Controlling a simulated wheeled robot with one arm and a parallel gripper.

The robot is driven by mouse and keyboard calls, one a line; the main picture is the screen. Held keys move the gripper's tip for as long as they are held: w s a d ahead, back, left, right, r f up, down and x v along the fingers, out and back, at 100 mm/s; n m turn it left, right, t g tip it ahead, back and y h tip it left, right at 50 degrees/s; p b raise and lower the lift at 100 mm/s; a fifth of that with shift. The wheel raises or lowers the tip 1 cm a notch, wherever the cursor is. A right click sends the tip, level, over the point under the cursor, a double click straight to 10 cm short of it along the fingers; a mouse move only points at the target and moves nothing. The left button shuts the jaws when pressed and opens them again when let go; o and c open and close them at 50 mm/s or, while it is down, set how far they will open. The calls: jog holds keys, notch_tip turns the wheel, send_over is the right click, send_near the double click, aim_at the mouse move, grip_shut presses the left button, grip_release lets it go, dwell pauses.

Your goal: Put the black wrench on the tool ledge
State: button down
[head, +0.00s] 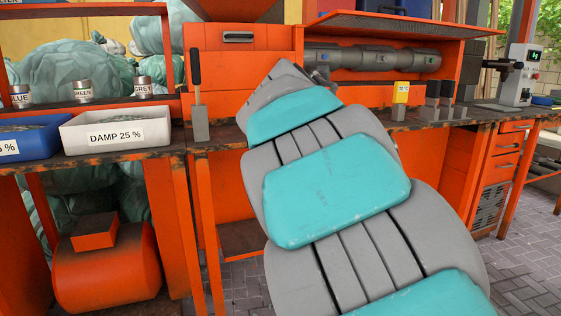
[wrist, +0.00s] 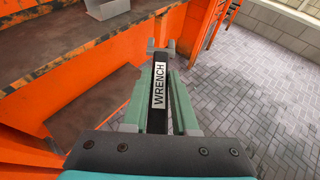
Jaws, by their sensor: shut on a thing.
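The black wrench (wrist: 158,118) shows in the wrist view, with a white label reading WRENCH and a grey open jaw at its far end. My gripper (wrist: 160,78) is shut on it, one pale green finger along each side. The wrench points away from the wrist, held in the air beside the worktop. In the head view my arm hides both gripper and wrench. No surface is labelled as the tool ledge; a dark worn worktop (wrist: 90,48) with an orange edge lies left of the wrench, and the bench top (head: 214,139) shows in the head view.
A grey block (wrist: 107,8) stands on the worktop. In the head view a white bin (head: 117,129) marked DAMP 25 %, a blue bin (head: 30,138) and a black-handled upright (head: 196,85) stand at left. Small black-topped blocks (head: 433,101) stand at right. Paved floor (wrist: 245,80) is clear.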

notch_tip(320, 180, down, 22)
jog(key=w+a+n+t+y, duration=0.1)
jog(key=w+a+n+y, duration=0.1)
jog(key=a+n+y, duration=0.1)
jog(key=s+d+f, duration=0.1)
jog(key=d+f, duration=0.3)
jog(key=f, duration=0.2)
jog(key=shift+s+d+t, duration=0.15)
jog(key=shift+s+t, duration=0.15)
jog(key=shift+s, duration=0.05)
